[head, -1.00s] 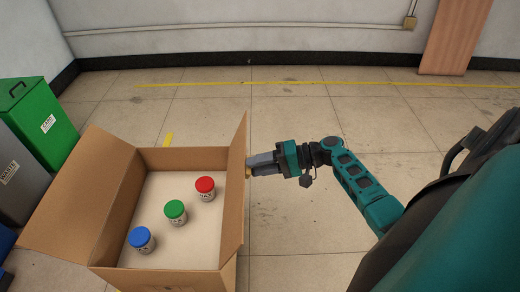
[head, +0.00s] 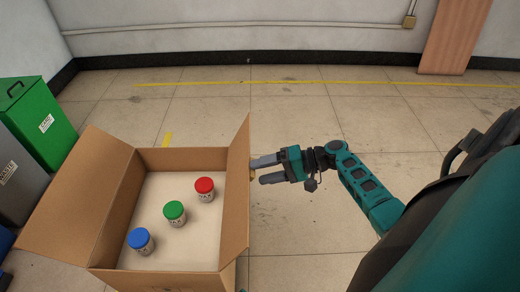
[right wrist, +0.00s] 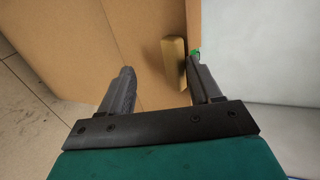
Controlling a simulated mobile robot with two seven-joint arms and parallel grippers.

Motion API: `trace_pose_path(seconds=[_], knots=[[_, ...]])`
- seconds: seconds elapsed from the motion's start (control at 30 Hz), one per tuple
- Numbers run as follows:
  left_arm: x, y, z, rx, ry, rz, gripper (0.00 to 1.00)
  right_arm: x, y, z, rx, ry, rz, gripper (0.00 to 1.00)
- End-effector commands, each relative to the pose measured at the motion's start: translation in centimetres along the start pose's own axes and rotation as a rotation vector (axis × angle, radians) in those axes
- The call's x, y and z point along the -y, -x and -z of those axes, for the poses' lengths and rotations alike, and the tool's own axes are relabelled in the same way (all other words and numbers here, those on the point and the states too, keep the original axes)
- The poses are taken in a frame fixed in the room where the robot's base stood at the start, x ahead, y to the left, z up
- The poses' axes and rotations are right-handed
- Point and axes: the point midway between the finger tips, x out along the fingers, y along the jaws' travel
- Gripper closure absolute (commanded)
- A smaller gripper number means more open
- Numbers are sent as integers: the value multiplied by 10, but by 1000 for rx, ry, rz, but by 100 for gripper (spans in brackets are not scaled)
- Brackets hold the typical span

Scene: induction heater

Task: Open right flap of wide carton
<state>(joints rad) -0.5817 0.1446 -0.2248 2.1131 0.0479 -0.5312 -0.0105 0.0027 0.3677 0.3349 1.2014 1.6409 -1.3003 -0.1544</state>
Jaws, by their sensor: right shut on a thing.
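The wide cardboard carton (head: 113,205) stands on the floor at the lower left of the head view. Its right flap (head: 237,170) stands raised, leaning slightly outward. Its left flap (head: 68,205) is spread outward. A small tan tab (right wrist: 173,62) is on the right flap's outer face. My right gripper (head: 263,170) is at that tab, outside the carton. Its fingers are spread apart; in the right wrist view the tab shows between the fingertips, close to the right finger, with a gap to the left one. My left gripper is not in view.
Jars with red (head: 205,185), green (head: 174,210) and blue (head: 139,238) lids stand inside the carton. A green bin (head: 45,125) and a grey bin (head: 20,175) stand left of it. The floor behind and right of the carton is clear.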

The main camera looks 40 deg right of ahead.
Motion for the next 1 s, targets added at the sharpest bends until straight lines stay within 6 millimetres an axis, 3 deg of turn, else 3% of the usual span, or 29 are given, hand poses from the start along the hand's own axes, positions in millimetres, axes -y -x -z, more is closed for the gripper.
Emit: trace_pose_path(seconds=[0.03,0.3,0.5,0.7,0.93,1.0], knots=[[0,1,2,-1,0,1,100,-7,8,-5,8,-11,-17,49],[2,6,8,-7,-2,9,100,1,70,-2,3,0,-1,49],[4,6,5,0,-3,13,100,4,103,-1,2,5,8,49],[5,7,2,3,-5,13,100,5,115,-1,2,8,13,49],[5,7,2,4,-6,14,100,6,116,0,2,9,14,49],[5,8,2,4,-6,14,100,6,116,0,2,9,14,55]])
